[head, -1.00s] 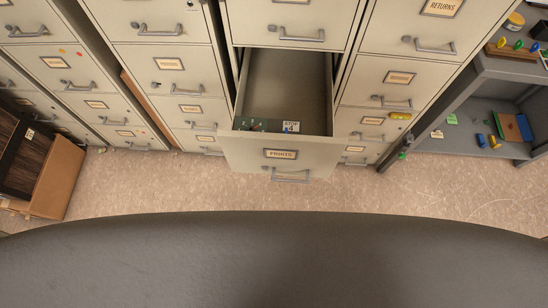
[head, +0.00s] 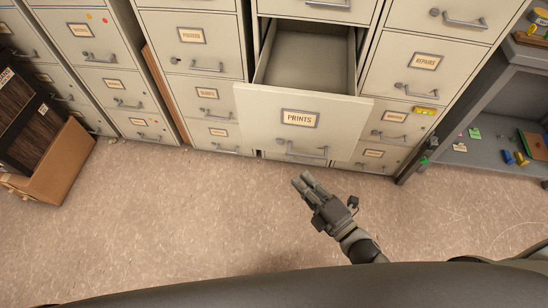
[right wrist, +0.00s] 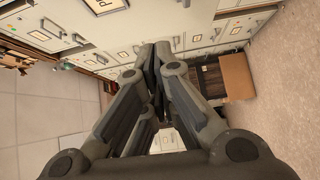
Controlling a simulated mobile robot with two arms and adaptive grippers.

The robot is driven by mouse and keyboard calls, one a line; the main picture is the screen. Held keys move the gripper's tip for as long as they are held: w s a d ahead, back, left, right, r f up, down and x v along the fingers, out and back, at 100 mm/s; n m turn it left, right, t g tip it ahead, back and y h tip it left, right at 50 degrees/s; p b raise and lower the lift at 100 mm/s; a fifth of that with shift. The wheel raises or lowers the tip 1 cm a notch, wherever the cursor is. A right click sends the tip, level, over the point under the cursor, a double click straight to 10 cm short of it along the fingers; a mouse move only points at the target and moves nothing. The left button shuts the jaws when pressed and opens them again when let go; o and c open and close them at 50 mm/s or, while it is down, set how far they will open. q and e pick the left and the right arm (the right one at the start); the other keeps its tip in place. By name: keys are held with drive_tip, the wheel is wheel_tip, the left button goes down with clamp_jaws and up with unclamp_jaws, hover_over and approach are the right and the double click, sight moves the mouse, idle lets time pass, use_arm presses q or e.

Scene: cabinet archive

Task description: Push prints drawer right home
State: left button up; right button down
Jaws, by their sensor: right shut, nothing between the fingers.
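The prints drawer (head: 265,107) stands pulled out of the middle cabinet, its front labelled PRINTS and carrying a grey bar handle (head: 306,151). Part of its inside shows behind the front; that visible part looks empty. My right gripper (head: 301,181) is shut and empty, below the drawer front in the picture and apart from it. In the right wrist view the closed fingers (right wrist: 155,62) fill the middle, and a cabinet front with a label shows at the top. My left gripper is not in view.
Closed cabinet drawers flank the prints drawer, including one labelled REPAIRS (head: 424,61). A cardboard box (head: 58,166) with a dark crate stands on the floor at left. A grey shelf unit (head: 480,125) with small items stands at right. The floor (head: 200,220) between is clear.

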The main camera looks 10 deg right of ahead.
drive_tip(key=p, duration=0.1)
approach(272, 130)
drive_tip(key=w+a, duration=0.3)
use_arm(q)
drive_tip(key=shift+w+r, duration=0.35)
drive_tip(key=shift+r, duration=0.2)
use_arm(e)
drive_tip(key=shift+w+d, duration=0.35)
drive_tip(key=shift+w, duration=0.2)
